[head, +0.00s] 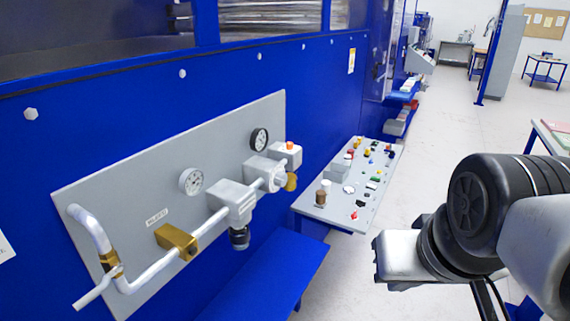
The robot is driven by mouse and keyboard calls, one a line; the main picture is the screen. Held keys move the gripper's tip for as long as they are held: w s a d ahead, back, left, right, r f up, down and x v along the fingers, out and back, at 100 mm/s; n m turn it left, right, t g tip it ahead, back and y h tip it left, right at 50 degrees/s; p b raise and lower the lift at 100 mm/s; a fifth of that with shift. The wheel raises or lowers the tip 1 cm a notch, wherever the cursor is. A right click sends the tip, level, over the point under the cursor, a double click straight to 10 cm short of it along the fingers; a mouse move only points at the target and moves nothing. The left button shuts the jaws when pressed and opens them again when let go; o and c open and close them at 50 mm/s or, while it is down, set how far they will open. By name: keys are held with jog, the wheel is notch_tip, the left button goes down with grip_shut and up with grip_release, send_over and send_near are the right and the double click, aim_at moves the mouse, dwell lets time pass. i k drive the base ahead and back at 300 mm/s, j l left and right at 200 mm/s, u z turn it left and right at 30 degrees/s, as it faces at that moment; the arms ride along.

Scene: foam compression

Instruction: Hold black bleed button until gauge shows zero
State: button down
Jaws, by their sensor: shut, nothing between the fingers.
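A white round gauge (191,181) is fixed on the grey wall panel (125,180). A second gauge (259,139) with a black rim is farther along it. Both dials are too small to read. A dark knob-like cylinder (239,238) hangs under a grey valve block (231,200). I cannot tell whether it is the black bleed button; no other black button is clear on the panel. My gripper (379,260) is at the right, in front of the panel and well apart from it. It is shut and empty, its fingertips hardly distinguishable.
A silver pipe with a brass fitting (177,240) runs along the panel, ending near a box with an orange button (289,145). A low grey table (335,215) with several small coloured parts stands beyond. A blue bench (265,280) lies below. The floor at right centre is clear.

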aim_at(194, 251)
jog(key=z, duration=0.5)
jog(key=k+j, duration=0.3)
jog(key=j, duration=0.15)
jog(key=k+j, duration=0.65)
jog(key=j, duration=0.25)
